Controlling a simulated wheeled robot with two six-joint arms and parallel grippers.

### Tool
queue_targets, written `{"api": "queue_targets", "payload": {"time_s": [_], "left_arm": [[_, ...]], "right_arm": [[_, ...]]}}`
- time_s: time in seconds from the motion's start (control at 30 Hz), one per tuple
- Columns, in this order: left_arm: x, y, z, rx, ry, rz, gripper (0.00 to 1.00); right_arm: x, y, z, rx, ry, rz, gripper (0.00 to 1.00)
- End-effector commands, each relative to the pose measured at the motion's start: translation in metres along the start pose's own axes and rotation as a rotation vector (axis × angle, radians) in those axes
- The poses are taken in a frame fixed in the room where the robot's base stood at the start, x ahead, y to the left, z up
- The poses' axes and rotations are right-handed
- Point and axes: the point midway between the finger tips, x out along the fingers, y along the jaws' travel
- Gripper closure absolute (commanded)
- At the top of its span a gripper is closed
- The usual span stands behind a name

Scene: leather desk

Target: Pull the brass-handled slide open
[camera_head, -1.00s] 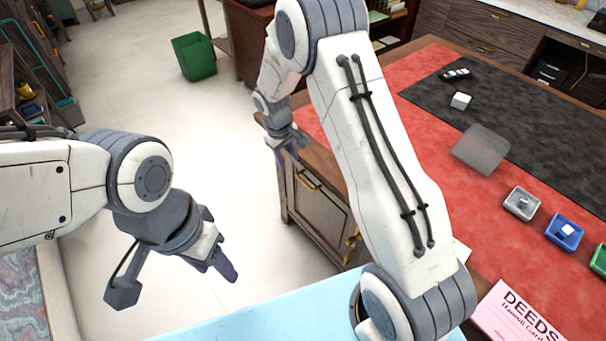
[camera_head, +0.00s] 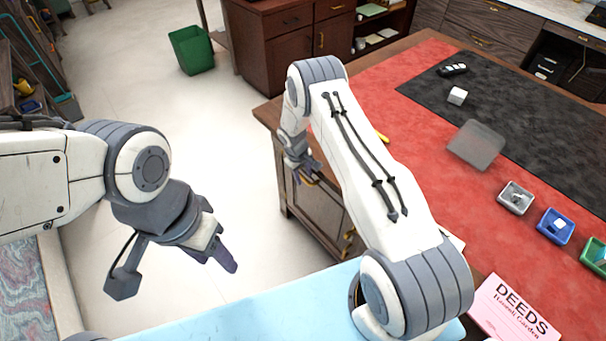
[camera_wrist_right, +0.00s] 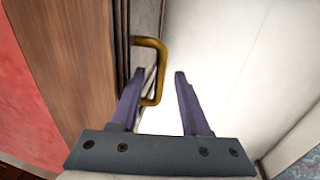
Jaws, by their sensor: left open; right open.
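The brass handle (camera_wrist_right: 157,58) stands out from a dark panel (camera_wrist_right: 145,25) on the desk's side in the right wrist view. In the head view a bit of brass (camera_head: 309,182) shows by my right gripper (camera_head: 300,178), partly hidden by it. My right gripper (camera_wrist_right: 160,74) is open, and the handle's lower part lies between its fingers, close to the left one. Whether it touches is unclear. No open gap shows at the slide. My left gripper (camera_head: 225,262) is open and empty over the floor at the left.
The desk's wooden edge (camera_wrist_right: 75,60) runs beside the handle, with its red top (camera_head: 400,90) beyond. Small trays, including a blue one (camera_head: 555,226), and a pink card (camera_head: 513,310) lie on it. Bare floor (camera_head: 200,130) lies left of the desk. A green bin (camera_head: 190,50) stands behind.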

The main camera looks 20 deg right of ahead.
Motion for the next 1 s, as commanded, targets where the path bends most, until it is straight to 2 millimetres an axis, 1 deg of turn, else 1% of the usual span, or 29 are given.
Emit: {"api": "queue_targets", "payload": {"time_s": [0.27,0.3,0.37,0.4,0.43,1.0], "left_arm": [[-0.0003,0.0000,0.0000,0.000,0.000,0.000,0.50],[-0.0003,0.0000,0.0000,0.000,0.000,0.000,0.50],[-0.0003,0.0000,0.0000,0.000,0.000,0.000,0.50],[-0.0003,0.0000,0.0000,0.000,0.000,0.000,0.50],[-0.0003,0.0000,0.0000,0.000,0.000,0.000,0.50],[-0.0004,0.0000,0.0000,0.000,0.000,0.000,0.50]], "right_arm": [[0.0030,-0.0001,0.0002,0.000,0.000,0.000,0.54],[0.0029,-0.0001,0.0002,0.000,0.000,0.000,0.58],[0.0028,-0.0001,0.0002,0.000,0.000,0.000,0.81],[0.0028,-0.0001,0.0001,0.000,0.000,0.000,0.96],[0.0027,-0.0001,0.0001,0.000,0.000,0.000,1.00],[0.0023,-0.0003,0.0000,-0.001,0.000,0.000,1.00]]}}
